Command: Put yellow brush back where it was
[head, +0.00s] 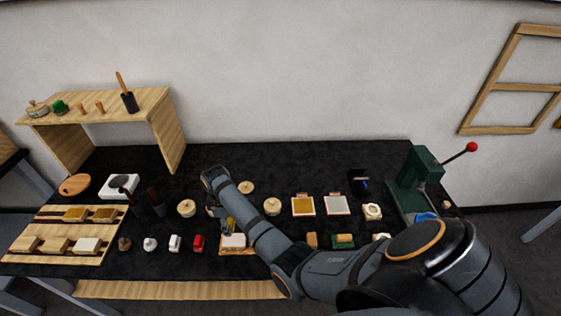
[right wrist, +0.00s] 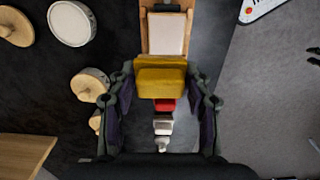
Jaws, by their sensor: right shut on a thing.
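My right gripper (head: 217,212) is shut on the yellow brush (right wrist: 160,80), a yellow block between both fingers in the right wrist view. In the head view a small yellow part of the brush (head: 229,226) shows beside the gripper, partly hidden by the arm. A wooden tray with a white pad (head: 234,241) lies just below the gripper in the head view; its pad (right wrist: 166,35) shows past the brush in the right wrist view. I cannot tell whether the brush touches the tray. My left gripper is not in view.
A red block (head: 198,243) and white blocks (head: 174,243) stand left of the tray. A round wooden-topped pot (head: 186,208) is behind them. A wooden stand (head: 165,130) rises at back left, a green press (head: 405,185) at right. The black table's back middle is clear.

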